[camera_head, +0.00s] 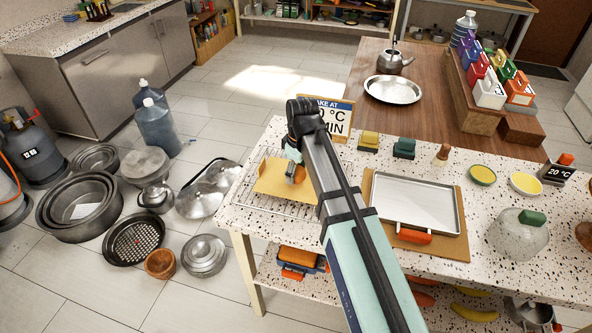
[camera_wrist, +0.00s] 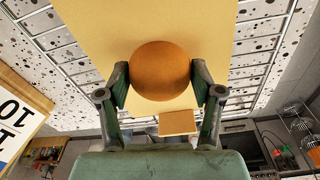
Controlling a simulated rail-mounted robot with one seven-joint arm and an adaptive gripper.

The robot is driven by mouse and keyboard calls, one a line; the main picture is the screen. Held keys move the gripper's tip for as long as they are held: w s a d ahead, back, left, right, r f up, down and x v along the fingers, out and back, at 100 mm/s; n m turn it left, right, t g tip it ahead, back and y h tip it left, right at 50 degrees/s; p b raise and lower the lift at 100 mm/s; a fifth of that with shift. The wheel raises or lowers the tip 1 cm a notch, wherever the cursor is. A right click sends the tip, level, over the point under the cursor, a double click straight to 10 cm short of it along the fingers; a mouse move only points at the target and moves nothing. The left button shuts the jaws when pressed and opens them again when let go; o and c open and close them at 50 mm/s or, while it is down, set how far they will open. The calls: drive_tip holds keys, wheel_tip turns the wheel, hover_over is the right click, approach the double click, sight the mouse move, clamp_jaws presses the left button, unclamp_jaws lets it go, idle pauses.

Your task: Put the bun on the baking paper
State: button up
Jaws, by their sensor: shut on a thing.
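The bun (camera_wrist: 160,70) is round and brown. In the wrist view it sits between the two fingers of my gripper (camera_wrist: 159,84), which is shut on it. The baking paper (camera_wrist: 110,30) is a tan sheet behind the bun in that view, on a wire rack. In the head view the baking paper (camera_head: 275,180) lies on the rack at the left of the speckled table, and the bun (camera_head: 298,175) shows over its right part. My arm partly covers the gripper there. I cannot tell whether the bun touches the paper.
A metal tray (camera_head: 420,190) on a brown board lies right of my arm. A sign (camera_head: 337,108) stands behind the rack. A glass dome (camera_head: 517,238) and yellow dishes stand farther right. Pots and lids crowd the floor at left.

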sight(299, 170)
drive_tip(key=shift+f, duration=0.1)
drive_tip(key=o, duration=1.1)
drive_tip(key=shift+o, duration=0.2)
wheel_tip(299, 170, up, 12)
drive_tip(key=b, duration=0.2)
drive_tip(key=shift+s+d, duration=0.3)
drive_tip(key=shift+d, duration=0.15)
